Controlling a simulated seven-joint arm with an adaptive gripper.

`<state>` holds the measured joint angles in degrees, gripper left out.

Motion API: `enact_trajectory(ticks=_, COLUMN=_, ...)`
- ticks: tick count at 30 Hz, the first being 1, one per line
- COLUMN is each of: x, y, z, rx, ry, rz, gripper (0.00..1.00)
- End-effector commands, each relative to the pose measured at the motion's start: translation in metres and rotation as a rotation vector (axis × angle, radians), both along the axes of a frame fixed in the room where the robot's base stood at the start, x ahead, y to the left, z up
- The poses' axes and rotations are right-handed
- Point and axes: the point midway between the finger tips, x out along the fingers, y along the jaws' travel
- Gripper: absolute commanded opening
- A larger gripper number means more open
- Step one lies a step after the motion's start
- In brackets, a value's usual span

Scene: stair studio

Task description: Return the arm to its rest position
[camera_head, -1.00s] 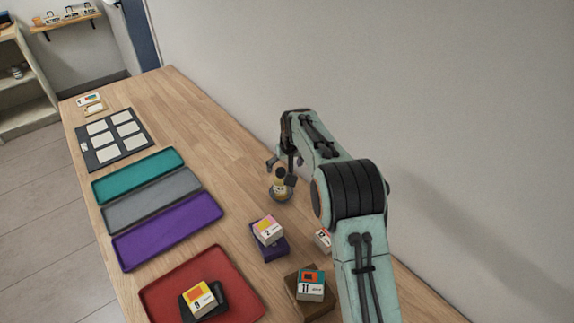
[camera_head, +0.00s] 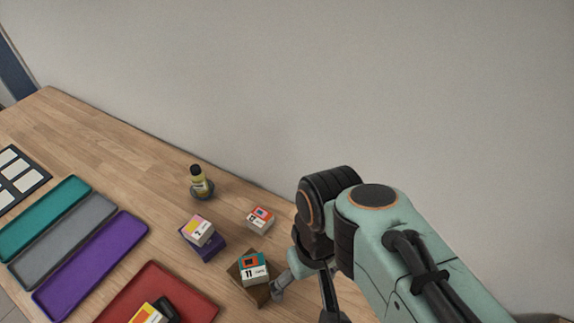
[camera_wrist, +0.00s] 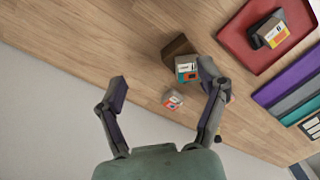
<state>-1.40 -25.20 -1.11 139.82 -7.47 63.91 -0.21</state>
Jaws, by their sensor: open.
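My gripper (camera_head: 305,298) is at the lower middle of the head view, above the table's wall side, just right of the box marked 11 (camera_head: 254,270). In the wrist view my gripper (camera_wrist: 160,80) has its two fingers spread wide with nothing between them. The box marked 11 (camera_wrist: 187,70) and a small white and red box (camera_wrist: 173,99) show below, near the right finger. My teal arm reaches in from the lower right of the head view.
A yellow bottle (camera_head: 200,183) stands near the wall. A box marked 2 (camera_head: 199,231) sits on a purple block (camera_head: 208,248). A red tray (camera_head: 187,287) and teal (camera_head: 40,218), grey (camera_head: 65,240) and purple (camera_head: 92,265) trays lie left. Bare wood (camera_wrist: 90,45) shows in the wrist view.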

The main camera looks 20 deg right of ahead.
Motion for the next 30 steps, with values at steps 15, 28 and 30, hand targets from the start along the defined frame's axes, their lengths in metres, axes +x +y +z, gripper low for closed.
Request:
enact_trajectory(ticks=15, x=-0.039, y=-0.003, z=-0.013, rx=0.0, ry=0.035, rz=-0.022, gripper=0.72)
enact_trajectory(ticks=28, x=-0.039, y=-0.003, z=-0.013, rx=0.0, ry=0.034, rz=-0.021, gripper=0.72)
enact_trajectory(ticks=30, x=-0.039, y=-0.003, z=-0.013, rx=0.0, ry=0.034, rz=-0.021, gripper=0.72)
